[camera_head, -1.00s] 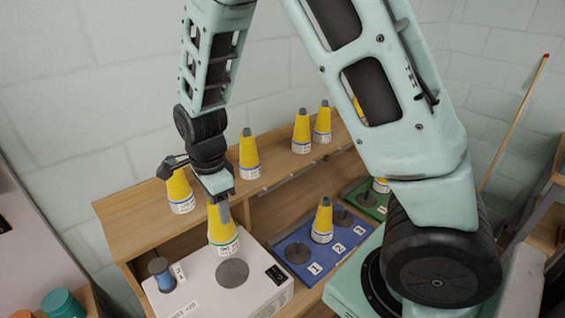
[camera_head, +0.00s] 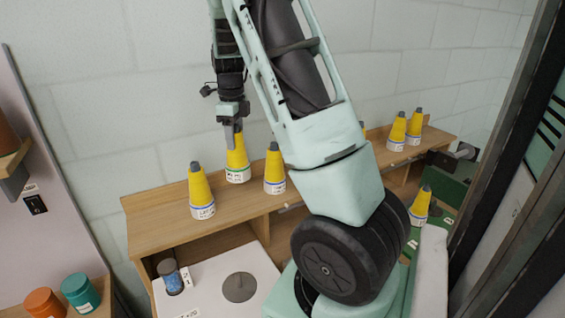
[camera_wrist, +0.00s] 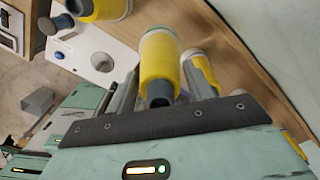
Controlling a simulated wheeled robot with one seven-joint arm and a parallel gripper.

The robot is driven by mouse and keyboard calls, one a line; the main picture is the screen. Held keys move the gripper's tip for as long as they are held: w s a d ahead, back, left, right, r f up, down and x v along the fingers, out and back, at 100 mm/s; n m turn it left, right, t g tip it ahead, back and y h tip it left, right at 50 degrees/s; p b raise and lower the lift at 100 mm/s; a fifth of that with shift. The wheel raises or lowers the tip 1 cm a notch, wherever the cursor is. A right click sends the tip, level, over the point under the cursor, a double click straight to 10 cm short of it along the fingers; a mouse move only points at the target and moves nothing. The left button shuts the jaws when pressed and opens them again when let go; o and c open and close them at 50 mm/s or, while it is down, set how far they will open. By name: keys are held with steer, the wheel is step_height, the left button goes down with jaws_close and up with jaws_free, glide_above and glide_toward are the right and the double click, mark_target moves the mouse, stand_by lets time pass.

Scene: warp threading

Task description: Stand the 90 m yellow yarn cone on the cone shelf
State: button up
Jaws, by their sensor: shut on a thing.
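My gripper (camera_head: 234,138) is shut on the grey tip of a yellow yarn cone (camera_head: 237,163) with a white label and a green band at its base. The cone is upright. It shows over the wooden cone shelf (camera_head: 150,208), between two standing yellow cones with blue bands, one at left (camera_head: 201,188) and one at right (camera_head: 274,166). Whether its base touches the shelf top I cannot tell. In the wrist view the held cone (camera_wrist: 160,60) sits between the fingers, with a neighbouring cone (camera_wrist: 203,72) close beside it. The length on its label is too small to read.
Yellow cones also stand farther right on the shelf (camera_head: 397,130), and one stands below it (camera_head: 421,203). A white box with a bare grey disc (camera_head: 240,287) and a blue spool (camera_head: 171,277) is in front. The shelf's left end is clear.

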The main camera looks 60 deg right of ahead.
step_height(320, 180, down, 8)
steer(key=p, duration=0.2)
steer(key=shift+f, duration=0.2)
steer(key=shift+f, duration=0.15)
steer(key=o, duration=0.8)
steer(key=shift+o, duration=0.2)
